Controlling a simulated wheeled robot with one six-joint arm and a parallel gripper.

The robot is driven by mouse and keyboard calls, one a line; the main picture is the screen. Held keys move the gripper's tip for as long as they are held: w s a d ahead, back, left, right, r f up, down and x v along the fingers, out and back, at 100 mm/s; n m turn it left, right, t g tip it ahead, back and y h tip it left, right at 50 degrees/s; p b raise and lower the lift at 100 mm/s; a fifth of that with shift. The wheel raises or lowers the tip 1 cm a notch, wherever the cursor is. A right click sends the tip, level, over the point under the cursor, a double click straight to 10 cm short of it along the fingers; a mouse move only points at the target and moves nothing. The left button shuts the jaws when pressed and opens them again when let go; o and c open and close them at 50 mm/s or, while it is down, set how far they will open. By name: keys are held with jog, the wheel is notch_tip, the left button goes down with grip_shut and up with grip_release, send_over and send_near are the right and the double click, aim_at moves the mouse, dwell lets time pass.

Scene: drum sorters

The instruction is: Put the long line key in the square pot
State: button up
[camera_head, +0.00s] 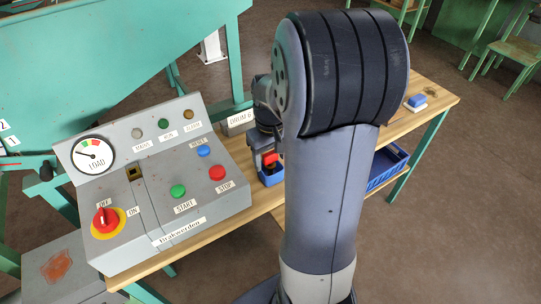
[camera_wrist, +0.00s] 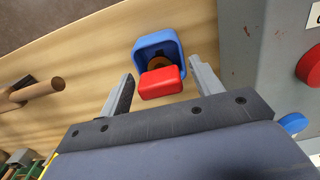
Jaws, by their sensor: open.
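The square pot (camera_wrist: 143,48) is blue and stands on the wooden bench in the wrist view; it also shows in the head view (camera_head: 265,181). A red block-like head (camera_wrist: 162,83), which looks like the head of the long line key, sits over the pot's near rim. A brownish part shows inside the pot behind it. The red head also shows above the pot in the head view (camera_head: 270,157). My gripper (camera_wrist: 162,70) is open, with one finger on each side of the red head and a gap at both sides. The key's lower part is mostly hidden.
A grey control console (camera_head: 170,170) with buttons and a dial stands left of the pot. A wooden peg-like piece (camera_wrist: 38,90) lies at left in the wrist view. A blue crate (camera_head: 388,168) sits below the bench top. A blue-and-white block (camera_head: 416,101) lies at the bench's far end.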

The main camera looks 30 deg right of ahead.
notch_tip(320, 180, up, 12)
jog(key=p, duration=0.1)
jog(key=shift+r, duration=0.15)
jog(key=shift+c, duration=0.3)
dwell(2.1)
